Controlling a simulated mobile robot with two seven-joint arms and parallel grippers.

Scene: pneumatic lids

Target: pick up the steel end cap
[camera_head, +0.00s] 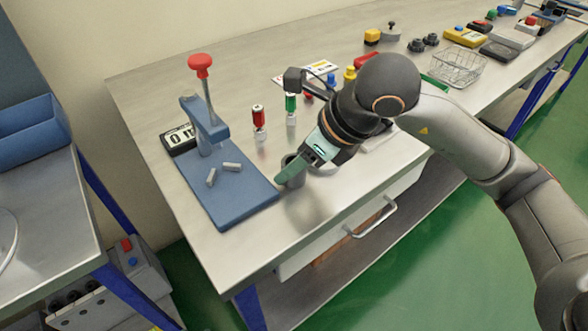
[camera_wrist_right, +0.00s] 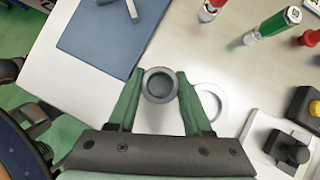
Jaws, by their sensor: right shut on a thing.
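The steel end cap (camera_wrist_right: 160,86) is a round grey piece with a raised rim and a dark hollow middle. It sits between the two green fingers of my right gripper (camera_wrist_right: 157,90), which touch it on both sides. In the head view the end cap (camera_head: 292,168) is partly hidden by the gripper (camera_head: 287,177), near the right edge of the blue press base. Whether it is clear of the bench top is hard to tell. My left gripper is not in view.
A blue base (camera_head: 230,195) with a red-knobbed lever press and two small metal pins stands left of the gripper. A white ring (camera_wrist_right: 212,102) lies close by on the bench. The bench front is clear.

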